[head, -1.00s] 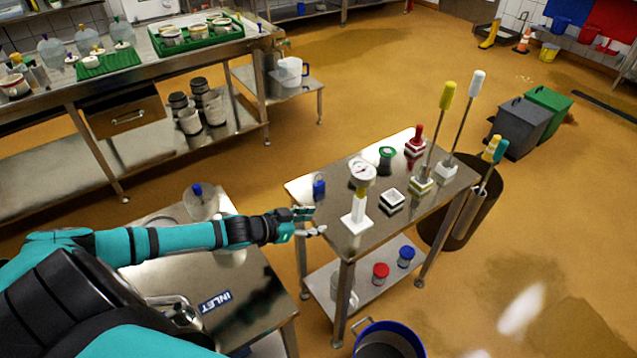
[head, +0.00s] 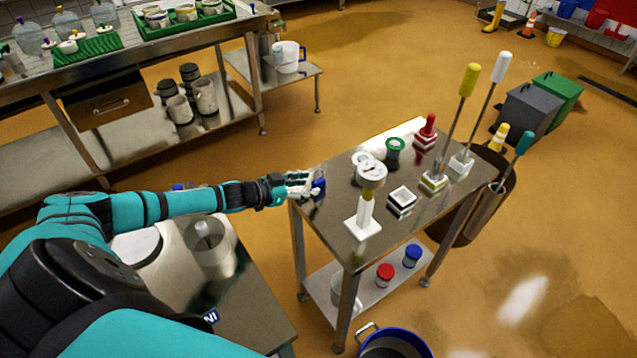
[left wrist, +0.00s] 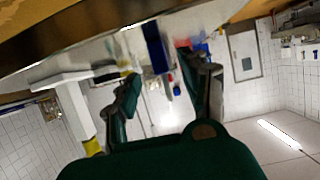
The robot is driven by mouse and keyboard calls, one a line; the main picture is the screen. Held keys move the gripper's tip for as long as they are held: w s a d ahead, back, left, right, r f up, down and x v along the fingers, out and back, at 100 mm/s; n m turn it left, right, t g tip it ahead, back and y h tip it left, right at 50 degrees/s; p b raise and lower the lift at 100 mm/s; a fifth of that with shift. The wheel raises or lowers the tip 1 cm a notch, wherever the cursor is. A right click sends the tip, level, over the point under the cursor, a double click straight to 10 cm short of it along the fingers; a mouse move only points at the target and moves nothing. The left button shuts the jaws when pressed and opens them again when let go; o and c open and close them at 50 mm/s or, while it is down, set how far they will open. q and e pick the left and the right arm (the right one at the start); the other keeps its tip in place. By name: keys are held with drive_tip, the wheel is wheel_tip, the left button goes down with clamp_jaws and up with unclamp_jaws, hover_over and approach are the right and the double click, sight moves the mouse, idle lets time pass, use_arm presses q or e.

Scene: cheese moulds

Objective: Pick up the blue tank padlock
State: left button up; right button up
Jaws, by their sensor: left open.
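The blue padlock (head: 319,186) stands at the near left corner of the steel trolley top (head: 335,222). My left gripper (head: 303,184) is at that corner, open, with its fingers at the padlock's left side. In the left wrist view the dark blue padlock (left wrist: 156,48) shows ahead of the open fingers (left wrist: 164,72), roughly between them in the picture. I cannot tell whether they touch it. My right gripper is in neither view.
A white-based gauge (head: 364,218), a black-and-white block (head: 402,201), a green-topped item (head: 394,149) and a red-handled stamp (head: 427,133) stand on the trolley. Tall-handled tools stand at its right end. A steel table (head: 250,300) lies below my arm.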

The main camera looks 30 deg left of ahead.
sight(313, 184)
use_arm(q)
drive_tip(key=x, duration=0.3)
drive_tip(key=shift+w+f, duration=0.15)
drive_tip(key=shift+w, duration=0.15)
drive_tip(key=shift+d, duration=0.1)
clamp_jaws()
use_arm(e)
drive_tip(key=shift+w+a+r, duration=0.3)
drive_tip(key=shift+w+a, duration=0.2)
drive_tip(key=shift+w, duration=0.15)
